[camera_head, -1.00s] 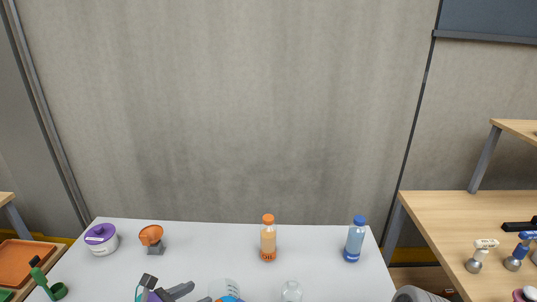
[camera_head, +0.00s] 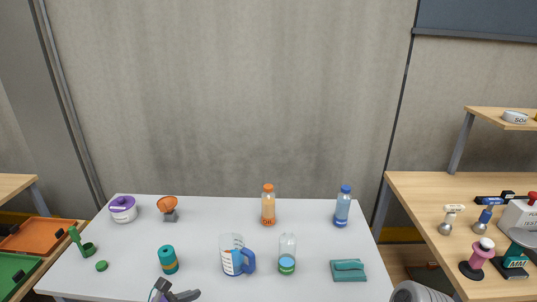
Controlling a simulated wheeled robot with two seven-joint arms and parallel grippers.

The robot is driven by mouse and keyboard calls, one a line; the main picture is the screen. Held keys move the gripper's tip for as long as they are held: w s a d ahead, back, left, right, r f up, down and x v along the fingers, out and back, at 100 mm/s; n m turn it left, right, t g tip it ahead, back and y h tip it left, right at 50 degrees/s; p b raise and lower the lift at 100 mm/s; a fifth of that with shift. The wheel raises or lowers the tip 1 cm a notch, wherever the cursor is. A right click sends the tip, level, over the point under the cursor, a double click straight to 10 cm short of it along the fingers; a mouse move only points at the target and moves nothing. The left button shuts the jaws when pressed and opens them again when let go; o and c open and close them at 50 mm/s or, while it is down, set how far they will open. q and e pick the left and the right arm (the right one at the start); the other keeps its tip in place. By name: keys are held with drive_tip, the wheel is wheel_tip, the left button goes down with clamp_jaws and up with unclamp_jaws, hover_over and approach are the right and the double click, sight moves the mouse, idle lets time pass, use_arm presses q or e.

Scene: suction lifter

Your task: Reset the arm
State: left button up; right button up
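My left gripper (camera_head: 174,291) shows only at the bottom edge of the head view, left of centre. Its dark fingers look spread apart with nothing seen between them; the rest is cut off by the frame. My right gripper is not in view; a grey ribbed rounded part, probably of my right arm, shows at the bottom right.
The white table (camera_head: 215,212) holds a purple-lidded jar (camera_head: 123,209), an orange cup-shaped item (camera_head: 168,208), a measuring jug (camera_head: 234,255), an orange bottle (camera_head: 268,205), a blue bottle (camera_head: 342,207), a clear bottle (camera_head: 287,254) and a teal cloth (camera_head: 347,270). Wooden shelves flank it.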

use_arm(q)
drive_tip(key=s+d+f+m+g+y, duration=0.1)
drive_tip(key=s+f+m, duration=0.3)
drive_tip(key=f+m, duration=0.4)
drive_tip(key=s+d+f+m+g+y, duration=0.1)
drive_tip(key=s+d+f+m+g, duration=0.3)
drive_tip(key=f+m, duration=0.4)
drive_tip(key=s+d+f+m+g+y, duration=0.2)
drive_tip(key=s+f+m, duration=0.3)
drive_tip(key=f, duration=1.2)
drive_tip(key=m+g, duration=0.1)
drive_tip(key=m, duration=0.2)
drive_tip(key=shift+s+d, duration=0.15)
drive_tip(key=shift+d, duration=0.05)
idle(1.4)
